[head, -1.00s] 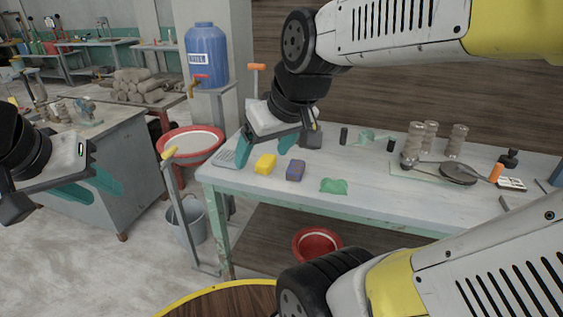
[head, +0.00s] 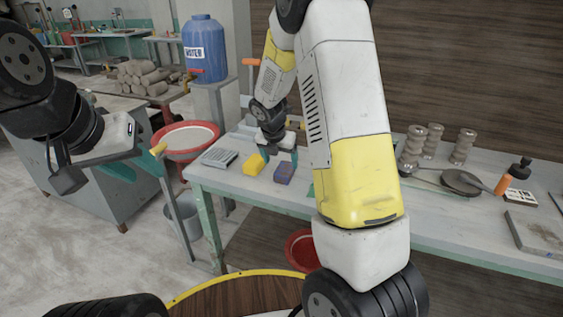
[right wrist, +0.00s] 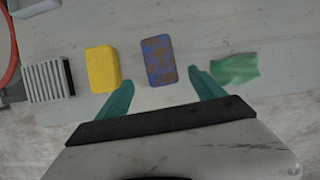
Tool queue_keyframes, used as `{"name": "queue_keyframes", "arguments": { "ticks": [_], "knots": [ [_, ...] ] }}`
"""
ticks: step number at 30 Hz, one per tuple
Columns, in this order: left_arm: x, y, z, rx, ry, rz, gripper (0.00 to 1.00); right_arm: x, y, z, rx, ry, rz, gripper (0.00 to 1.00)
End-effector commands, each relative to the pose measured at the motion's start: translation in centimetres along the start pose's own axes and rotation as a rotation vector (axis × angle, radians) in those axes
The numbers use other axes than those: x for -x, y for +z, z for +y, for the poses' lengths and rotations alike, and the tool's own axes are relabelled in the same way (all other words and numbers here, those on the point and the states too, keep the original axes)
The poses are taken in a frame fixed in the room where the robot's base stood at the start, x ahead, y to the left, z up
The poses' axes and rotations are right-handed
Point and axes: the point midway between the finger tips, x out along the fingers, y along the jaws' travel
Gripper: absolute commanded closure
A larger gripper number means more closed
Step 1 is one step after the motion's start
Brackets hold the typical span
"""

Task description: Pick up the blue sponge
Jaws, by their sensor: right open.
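The blue sponge (head: 284,172) lies on the pale table (head: 235,187), just right of a yellow sponge (head: 253,164). In the right wrist view the blue sponge (right wrist: 159,60) has brownish patches and lies ahead of my right gripper (right wrist: 163,97), lined up with the gap between its teal fingers. The right gripper is open and empty, above the table. In the head view the right gripper (head: 275,154) is close over the sponges, partly hidden by its own arm. My left gripper (head: 135,168) hangs at the left, away from the table; its fingers are partly hidden.
A green scrap (right wrist: 235,68) lies right of the blue sponge, and a grey ribbed item (right wrist: 48,81) lies left of the yellow one. Ridged clay-coloured cylinders (head: 463,146) and a round dark pan (head: 460,181) stand further right. A red basin (head: 187,140) is beyond the table's left end.

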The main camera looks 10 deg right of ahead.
Motion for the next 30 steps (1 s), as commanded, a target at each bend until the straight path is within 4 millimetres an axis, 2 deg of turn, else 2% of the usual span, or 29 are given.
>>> {"name": "queue_keyframes", "arguments": {
  "ticks": [16,20,26,30],
  "knots": [
    [0.0,0.0,0.0,0.0,0.0,0.0,0.64,-6.8,1.0,-0.2,0.007,-0.003,0.002,0.22],
    [0.0,0.0,0.0,0.0,0.0,0.0,0.64,-7.6,1.1,-0.2,0.005,-0.001,0.0,0.22],
    [0.0,0.0,0.0,0.0,0.0,0.0,0.64,-7.7,1.1,-0.2,0.004,-0.001,0.0,0.22],
    [0.0,0.0,0.0,0.0,0.0,0.0,0.64,-7.6,1.1,-0.2,0.004,-0.001,0.0,0.47]
  ]
}}
